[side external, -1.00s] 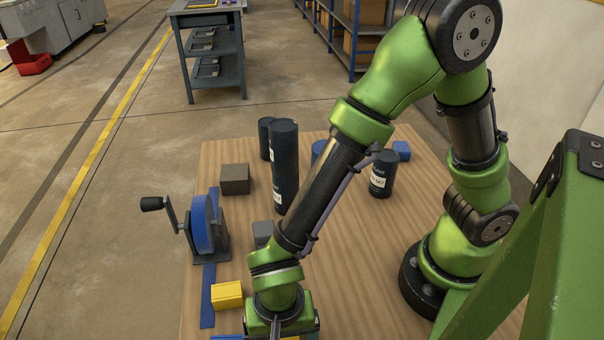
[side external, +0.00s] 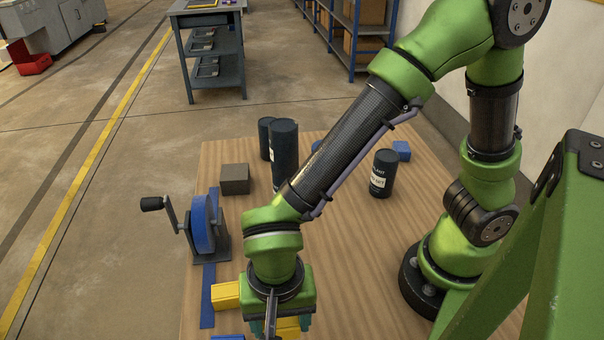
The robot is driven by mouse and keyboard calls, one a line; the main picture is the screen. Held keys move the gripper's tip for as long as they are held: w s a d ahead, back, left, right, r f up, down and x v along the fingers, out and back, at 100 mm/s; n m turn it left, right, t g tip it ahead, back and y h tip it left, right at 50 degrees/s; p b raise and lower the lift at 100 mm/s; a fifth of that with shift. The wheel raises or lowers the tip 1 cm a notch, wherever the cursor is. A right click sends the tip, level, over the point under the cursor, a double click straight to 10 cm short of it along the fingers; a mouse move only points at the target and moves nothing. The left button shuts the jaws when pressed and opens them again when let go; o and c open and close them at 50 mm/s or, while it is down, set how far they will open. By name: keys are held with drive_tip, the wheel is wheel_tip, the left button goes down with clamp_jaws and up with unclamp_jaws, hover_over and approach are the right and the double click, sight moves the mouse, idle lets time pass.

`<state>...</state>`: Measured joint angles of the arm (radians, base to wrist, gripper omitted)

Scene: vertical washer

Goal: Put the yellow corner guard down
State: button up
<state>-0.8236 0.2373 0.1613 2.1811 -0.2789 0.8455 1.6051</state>
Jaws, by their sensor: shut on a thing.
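My gripper (side external: 280,329) is at the bottom of the side view, pointing down, with its teal fingers shut on a yellow corner guard (side external: 291,325). Only part of this guard shows between the fingers; its lower end and its gap to the table are hidden. Another yellow block (side external: 226,296) rests on the wooden table (side external: 350,270), left of my gripper and beside a blue strip (side external: 208,298).
A blue wheel with a crank (side external: 203,222) stands at the table's left edge. Dark canisters (side external: 285,150) and a grey-brown block (side external: 235,179) stand farther back. Another canister (side external: 382,174) and a blue block (side external: 401,150) are to the right. The middle right tabletop is clear.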

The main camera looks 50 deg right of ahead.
wheel_tip(320, 180, up, 3)
drive_tip(key=shift+w+d+f, duration=0.1)
drive_tip(key=shift+w, duration=0.05)
drive_tip(key=w+d+r+m, duration=0.1)
drive_tip(key=w+d+m, duration=0.35)
drive_tip(key=d, duration=0.45)
drive_tip(key=w+d+r+m, duration=0.2)
drive_tip(key=w+d+m, duration=0.25)
drive_tip(key=d, duration=0.45)
drive_tip(key=s+d+r+m, duration=0.15)
drive_tip(key=d+m, duration=0.25)
drive_tip(key=d, duration=0.6)
drive_tip(key=s+d+m, duration=0.3)
drive_tip(key=d+m, duration=0.2)
drive_tip(key=d, duration=0.4)
drive_tip(key=w+d, duration=0.2)
drive_tip(key=w, duration=0.3)
drive_tip(key=w+d+f, duration=0.1)
drive_tip(key=w+d, duration=0.1)
drive_tip(key=w, duration=0.2)
drive_tip(key=w+d, duration=0.2)
drive_tip(key=w, duration=0.3)
drive_tip(key=shift+w+d+f, duration=0.15)
drive_tip(key=shift+w+f, duration=0.15)
drive_tip(key=shift+f, duration=1.75)
drive_tip(key=shift+f, duration=0.1)
